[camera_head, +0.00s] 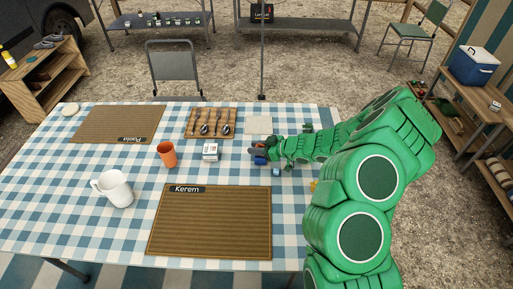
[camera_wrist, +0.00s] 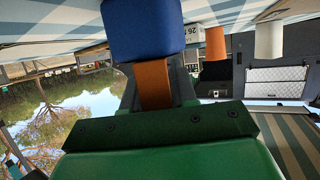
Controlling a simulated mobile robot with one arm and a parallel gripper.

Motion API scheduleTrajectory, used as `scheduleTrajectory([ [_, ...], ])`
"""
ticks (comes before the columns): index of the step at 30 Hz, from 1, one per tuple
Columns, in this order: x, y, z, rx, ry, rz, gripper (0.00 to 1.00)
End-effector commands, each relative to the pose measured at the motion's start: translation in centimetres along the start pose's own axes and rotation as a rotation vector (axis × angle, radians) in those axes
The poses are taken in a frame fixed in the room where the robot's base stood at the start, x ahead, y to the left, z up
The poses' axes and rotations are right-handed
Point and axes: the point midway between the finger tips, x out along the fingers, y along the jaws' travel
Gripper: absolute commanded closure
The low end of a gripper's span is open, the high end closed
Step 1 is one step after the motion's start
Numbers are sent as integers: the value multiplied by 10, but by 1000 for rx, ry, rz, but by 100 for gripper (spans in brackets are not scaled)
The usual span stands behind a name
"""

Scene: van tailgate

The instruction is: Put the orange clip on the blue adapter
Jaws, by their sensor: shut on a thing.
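My gripper (camera_head: 257,153) reaches in from the right, low over the checked table. In the wrist view my gripper (camera_wrist: 153,80) is shut on the orange clip (camera_wrist: 153,86), which sits between the fingers. The blue adapter (camera_wrist: 142,28) is a block right at the far end of the clip in that view. They overlap there, and I cannot tell whether the clip is seated on it. In the head view a small blue patch of the adapter (camera_head: 260,160) shows at the fingertips. The clip is mostly hidden by my gripper there.
An orange cup (camera_head: 168,154), a white mug (camera_head: 115,189) and a small white block (camera_head: 210,152) stand left of my gripper. A board with spoons (camera_head: 194,113) and a pale square (camera_head: 258,125) lie behind. The Kerem placemat (camera_head: 210,225) lies in front.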

Motion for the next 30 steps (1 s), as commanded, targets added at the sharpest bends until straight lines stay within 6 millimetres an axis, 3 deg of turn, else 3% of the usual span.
scheduleTrajectory([
  [1, 1, 0, 1, 0, 0, 0, 100],
  [2, 0, 0, 1, 0, 0, 0, 68],
  [6, 0, 0, 1, 0, 0, 0, 48],
  [19, -3, 0, -2, -1, -1, 0, 48],
  [30, -48, 2, -1, -1, -1, 4, 48],
])
